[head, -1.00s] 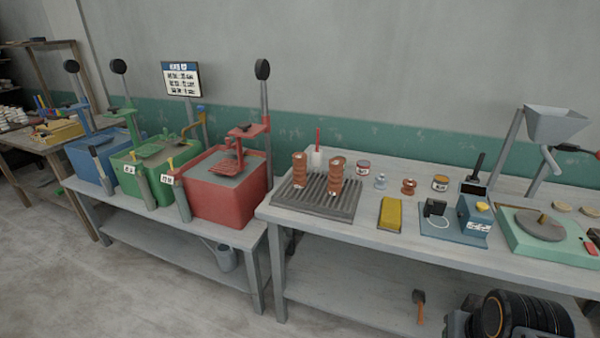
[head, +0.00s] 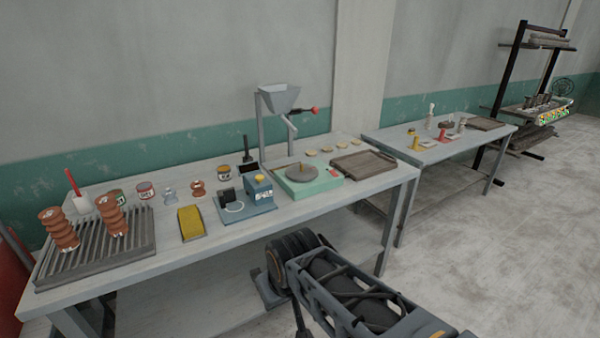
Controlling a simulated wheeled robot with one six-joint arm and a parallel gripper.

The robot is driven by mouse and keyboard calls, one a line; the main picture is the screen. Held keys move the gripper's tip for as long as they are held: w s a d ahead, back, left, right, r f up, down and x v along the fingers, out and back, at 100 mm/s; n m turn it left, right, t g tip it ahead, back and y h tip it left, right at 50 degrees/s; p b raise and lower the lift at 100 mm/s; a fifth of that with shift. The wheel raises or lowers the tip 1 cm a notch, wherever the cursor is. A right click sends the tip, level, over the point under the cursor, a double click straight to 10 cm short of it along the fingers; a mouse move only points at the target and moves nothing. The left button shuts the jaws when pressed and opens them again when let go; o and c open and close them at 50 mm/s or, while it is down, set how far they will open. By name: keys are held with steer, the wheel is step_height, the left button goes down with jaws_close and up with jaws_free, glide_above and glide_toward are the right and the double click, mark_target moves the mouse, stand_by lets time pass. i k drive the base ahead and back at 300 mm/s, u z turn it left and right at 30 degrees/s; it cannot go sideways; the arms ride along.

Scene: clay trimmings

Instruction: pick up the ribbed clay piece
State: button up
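A much smaller ribbed brown piece (head: 197,189) stands apart, right of the rack by the clear bottle. I cannot tell from the picture which of these is the ribbed clay piece. Part of my arm shows at the bottom centre, in front of the table. My gripper is not in view, and nothing is seen touching the ribbed pieces.
The near table (head: 180,258) also holds jars, a yellow block (head: 191,222), a blue device (head: 259,194), a green wheel unit (head: 306,187), a hopper machine (head: 279,98) and a brown tray (head: 363,164). A second table (head: 440,152) stands right. Open floor (head: 530,230) lies at right.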

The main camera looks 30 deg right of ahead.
mark_target(66, 239)
steer(key=u, duration=0.85)
steer(key=i, duration=1.55)
steer(key=u, duration=0.75)
